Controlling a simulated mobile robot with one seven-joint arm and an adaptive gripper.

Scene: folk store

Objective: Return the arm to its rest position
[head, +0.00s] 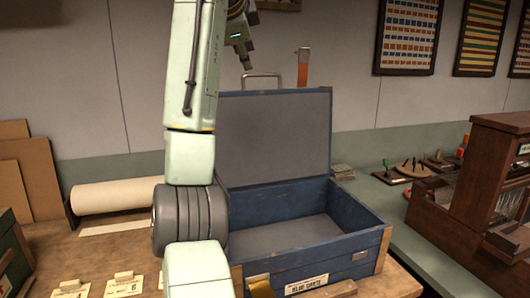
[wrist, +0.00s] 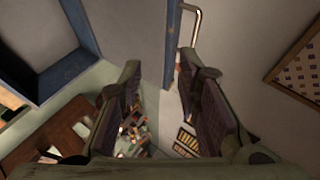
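My arm (head: 190,120) rises in front of the blue case in the head view and hides part of its left side. My gripper (head: 245,60) is high at the top, above the case's raised lid and partly behind my arm. In the wrist view my gripper (wrist: 160,75) has its two dark fingers apart, with nothing between them. The blue case (head: 340,212) stands open on the table; its visible interior is empty. Its blue frame (wrist: 75,65) and metal handle (wrist: 192,25) also show in the wrist view.
A paper roll (head: 115,193) lies at the left, with small labels (head: 124,286) in front. A wooden cabinet (head: 490,165) stands at the right. An orange-filled tube (head: 303,68) is behind the lid. Framed charts (head: 408,35) hang on the wall.

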